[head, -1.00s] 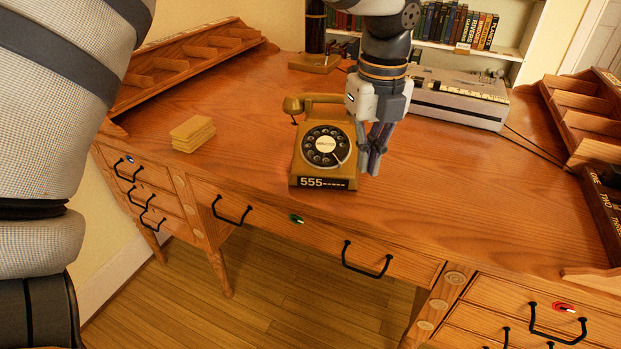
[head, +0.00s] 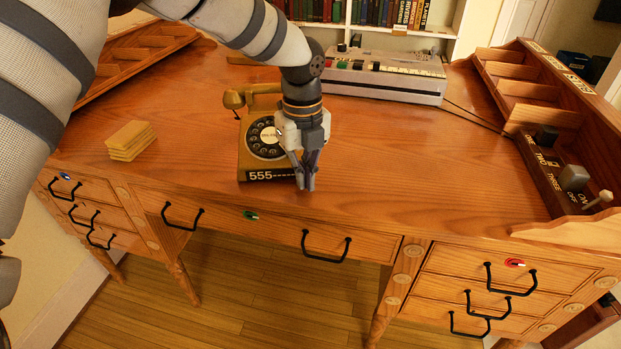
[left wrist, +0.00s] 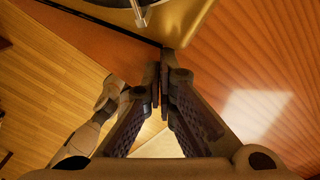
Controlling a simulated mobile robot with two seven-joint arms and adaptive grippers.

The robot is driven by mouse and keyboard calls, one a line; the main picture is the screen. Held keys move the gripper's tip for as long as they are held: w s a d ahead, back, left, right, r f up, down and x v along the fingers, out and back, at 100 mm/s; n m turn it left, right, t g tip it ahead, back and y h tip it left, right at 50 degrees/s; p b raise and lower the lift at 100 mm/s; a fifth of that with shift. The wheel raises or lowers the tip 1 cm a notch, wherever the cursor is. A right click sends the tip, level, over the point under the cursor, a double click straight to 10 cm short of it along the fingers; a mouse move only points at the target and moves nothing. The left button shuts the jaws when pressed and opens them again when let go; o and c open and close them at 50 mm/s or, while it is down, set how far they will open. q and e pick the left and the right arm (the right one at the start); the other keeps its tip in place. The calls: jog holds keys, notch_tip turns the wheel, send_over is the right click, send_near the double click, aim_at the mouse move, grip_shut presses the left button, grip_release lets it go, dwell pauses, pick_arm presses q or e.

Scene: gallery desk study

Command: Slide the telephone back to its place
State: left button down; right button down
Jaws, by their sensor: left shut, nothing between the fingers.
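The mustard-yellow rotary telephone (head: 243,160) stands upright near the front edge of the desk, left of the desk's middle. Its black dial faces front, and a "555" label is on its front. Part of its right side is hidden behind my left gripper (head: 306,186). That gripper points down at the telephone's right front side, shut with nothing between its fingers. In the left wrist view the shut fingertips (left wrist: 162,72) are close beside the telephone's yellow body (left wrist: 190,22); I cannot tell whether they touch. My right gripper is not in view.
The wooden desk (head: 400,165) is clear to the right of the telephone. A stack of yellow cards (head: 130,140) lies to the left. A grey machine (head: 385,80) stands at the back. A panel with switches (head: 560,170) is at the right.

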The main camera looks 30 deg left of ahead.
pick_arm(q)
jog(key=shift+w+a, duration=0.1)
jog(key=shift+a, duration=0.05)
